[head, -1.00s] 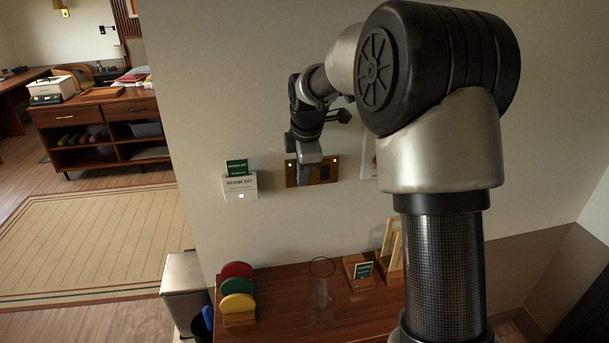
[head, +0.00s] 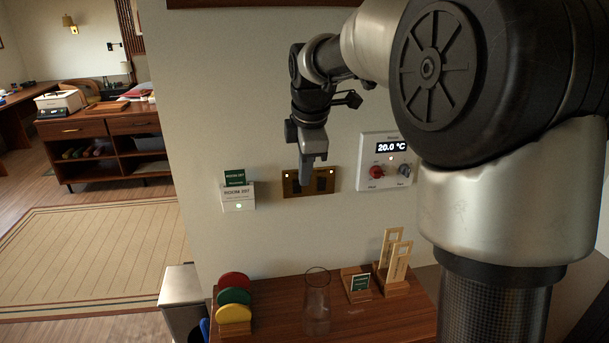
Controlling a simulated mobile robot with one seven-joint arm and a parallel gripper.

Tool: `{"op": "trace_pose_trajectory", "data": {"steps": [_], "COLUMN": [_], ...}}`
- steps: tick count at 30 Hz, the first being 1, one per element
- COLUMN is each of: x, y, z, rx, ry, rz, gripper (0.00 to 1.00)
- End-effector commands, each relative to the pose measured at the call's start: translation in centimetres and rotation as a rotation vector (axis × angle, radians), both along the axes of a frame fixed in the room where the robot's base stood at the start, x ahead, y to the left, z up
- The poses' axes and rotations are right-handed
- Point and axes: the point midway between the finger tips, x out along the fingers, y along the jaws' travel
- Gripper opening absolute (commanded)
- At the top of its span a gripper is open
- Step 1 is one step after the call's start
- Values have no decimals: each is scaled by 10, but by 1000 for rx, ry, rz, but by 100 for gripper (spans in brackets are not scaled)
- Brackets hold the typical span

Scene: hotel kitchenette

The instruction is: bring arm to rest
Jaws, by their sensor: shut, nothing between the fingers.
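My gripper (head: 308,178) hangs fingers down in front of the wall, near the brass switch plate (head: 291,188), and covers part of it. It is shut with nothing in it. I cannot tell whether the fingertips touch the plate. My arm reaches in from the right and bends at a large dark joint in the upper right.
A card holder (head: 238,197) is left of the plate and a thermostat panel (head: 372,178) right of it. The wooden counter (head: 270,300) below holds coloured discs (head: 234,295), a clear glass (head: 317,305), a small sign (head: 360,284) and wooden tags (head: 396,262). A bin (head: 183,297) stands left.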

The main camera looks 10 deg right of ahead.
Motion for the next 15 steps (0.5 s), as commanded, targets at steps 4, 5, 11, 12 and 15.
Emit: {"op": "trace_pose_trajectory", "data": {"steps": [4, 5, 11, 12, 15], "x": [-1, -2, -56, -76, -130], "y": [0, 0, -2, -4, -9], "z": [0, 2, 24, 29, 34], "rx": [1, 2, 65, 93, 187], "ry": [-1, -2, -38, -51, -82], "rz": [-3, -10, -251, -340, -593], "gripper": [0, 0, 0, 0, 0]}}
